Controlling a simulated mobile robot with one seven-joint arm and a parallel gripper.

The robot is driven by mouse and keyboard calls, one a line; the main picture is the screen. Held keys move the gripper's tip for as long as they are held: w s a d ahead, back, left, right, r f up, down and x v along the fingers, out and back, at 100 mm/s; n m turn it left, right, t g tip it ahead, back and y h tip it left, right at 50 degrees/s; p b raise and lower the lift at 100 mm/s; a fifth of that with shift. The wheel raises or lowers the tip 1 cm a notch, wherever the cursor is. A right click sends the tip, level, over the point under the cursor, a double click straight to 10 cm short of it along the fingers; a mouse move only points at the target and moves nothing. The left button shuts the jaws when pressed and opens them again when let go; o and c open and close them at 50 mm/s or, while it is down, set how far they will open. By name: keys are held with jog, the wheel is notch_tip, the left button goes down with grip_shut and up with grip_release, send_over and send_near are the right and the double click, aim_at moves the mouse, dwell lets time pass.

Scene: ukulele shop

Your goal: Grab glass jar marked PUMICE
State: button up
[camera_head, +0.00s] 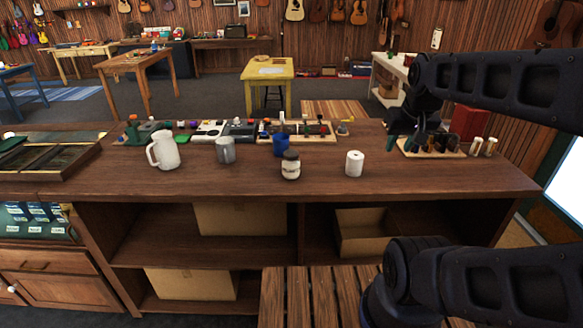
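A small jar (290,166) with a dark lid and a pale label stands upright near the front edge of the dark wooden counter (225,181). The label is too small to read, so I cannot confirm that it says PUMICE. My gripper (406,141) hangs at the end of my arm at the right, over or in front of the tool rack and well apart from the jar. Its fingers blend with the dark tools there, and I cannot make out their opening.
A blue cup (281,145) stands close behind the jar. A white roll (354,163) is to its right; a grey mug (226,150) and white pitcher (163,149) are left. A tool rack (435,151) sits at right. Clear counter lies between the roll and rack.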

jog(key=o, duration=1.2)
